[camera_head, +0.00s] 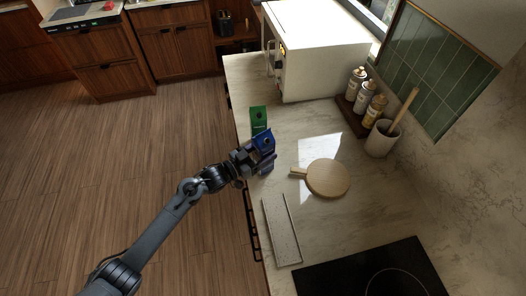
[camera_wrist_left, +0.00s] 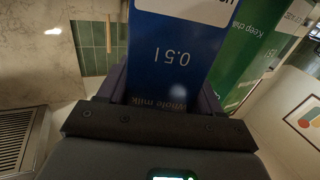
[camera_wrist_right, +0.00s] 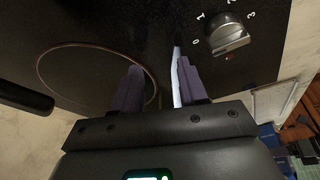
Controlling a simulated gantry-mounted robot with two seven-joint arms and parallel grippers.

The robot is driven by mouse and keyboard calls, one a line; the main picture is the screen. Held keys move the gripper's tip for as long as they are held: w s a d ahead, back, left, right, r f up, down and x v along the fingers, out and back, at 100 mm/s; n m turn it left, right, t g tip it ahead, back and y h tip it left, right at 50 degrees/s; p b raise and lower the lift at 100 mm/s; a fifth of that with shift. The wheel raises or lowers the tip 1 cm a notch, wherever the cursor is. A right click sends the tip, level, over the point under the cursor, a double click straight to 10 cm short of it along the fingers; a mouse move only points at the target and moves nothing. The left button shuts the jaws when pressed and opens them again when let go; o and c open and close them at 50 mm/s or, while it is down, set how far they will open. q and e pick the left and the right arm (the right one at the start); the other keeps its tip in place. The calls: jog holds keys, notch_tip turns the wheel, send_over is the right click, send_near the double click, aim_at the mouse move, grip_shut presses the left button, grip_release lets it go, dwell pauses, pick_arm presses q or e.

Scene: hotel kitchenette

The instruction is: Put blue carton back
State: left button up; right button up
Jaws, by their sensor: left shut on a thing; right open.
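The blue milk carton (camera_head: 266,138) is at the left edge of the counter in the head view. In the left wrist view the blue carton (camera_wrist_left: 178,50) fills the middle, with its "0.5 l" and "whole milk" print upside down. My left gripper (camera_head: 257,156) is shut on it, a finger on each side. I cannot tell whether its base touches the counter. A green carton (camera_head: 259,119) stands just beyond it, and it also shows behind the blue one in the left wrist view (camera_wrist_left: 252,42). My right gripper (camera_wrist_right: 160,78) is open and empty over the hob.
A round wooden board (camera_head: 328,179) lies right of the blue carton. A grey tray (camera_head: 281,229) and black hob (camera_head: 375,272) are nearer. A white microwave (camera_head: 318,52), bottle rack (camera_head: 350,113) and utensil crock (camera_head: 381,141) line the back. Bare counter lies between cartons and rack.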

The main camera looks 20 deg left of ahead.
dwell(0.3)
pick_arm(q)
jog(key=o, duration=1.3)
jog(key=shift+f, duration=0.15)
jog(key=shift+o, duration=0.2)
